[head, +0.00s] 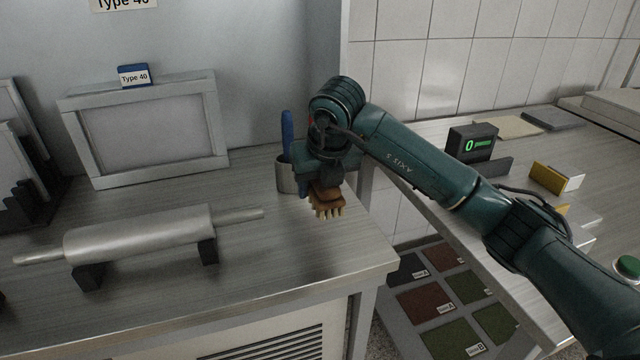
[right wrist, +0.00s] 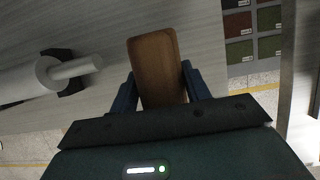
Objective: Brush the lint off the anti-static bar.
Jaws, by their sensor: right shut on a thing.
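My right gripper (head: 322,178) is shut on a brush (head: 327,205) with a brown wooden back and pale bristles. The bristles point down, above the right part of the near bench. In the right wrist view the brush's wooden back (right wrist: 155,65) sits between the blue fingers (right wrist: 160,92). A grey metal roller (head: 140,234) lies on two black supports to the left of the brush, apart from it; its end also shows in the right wrist view (right wrist: 48,72). No bar is labelled anti-static, and I cannot tell which thing it is. My left gripper is not in view.
A holder (head: 287,176) with a blue-handled tool stands behind the brush. A framed screen (head: 150,130) labelled Type 40 stands at the back. On the right bench are a display (head: 472,142) and a yellow block (head: 556,177). The near bench's front right (head: 320,260) is clear.

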